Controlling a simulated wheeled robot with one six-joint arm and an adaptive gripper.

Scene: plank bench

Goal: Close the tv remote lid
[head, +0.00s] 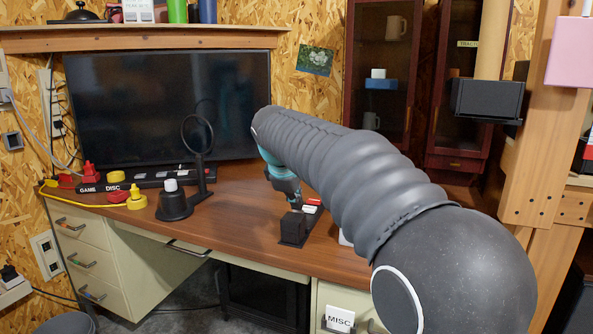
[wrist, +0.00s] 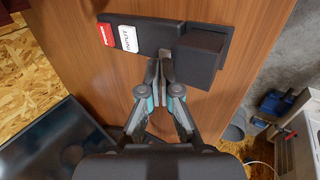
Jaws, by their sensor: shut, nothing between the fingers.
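The black TV remote (wrist: 155,35) lies on the brown desk, with a red button and a white INPUT label at its left end in the wrist view. A raised boxy black part (wrist: 199,58) stands at its other end; whether this is the lid, and how far it is open, I cannot tell. The remote also shows in the head view (head: 305,219), partly behind my arm. My gripper (wrist: 160,72) is shut and empty, its fingertips close beside the raised part; I cannot tell whether they touch it. In the head view my gripper (head: 294,203) is just above the remote.
A black ring stand (head: 198,150) and a dark pot-shaped object (head: 174,203) stand left of the remote. A yellow object (head: 136,199) and red objects (head: 89,174) sit farther left. A large screen (head: 165,105) stands behind. The desk (head: 235,215) between is clear.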

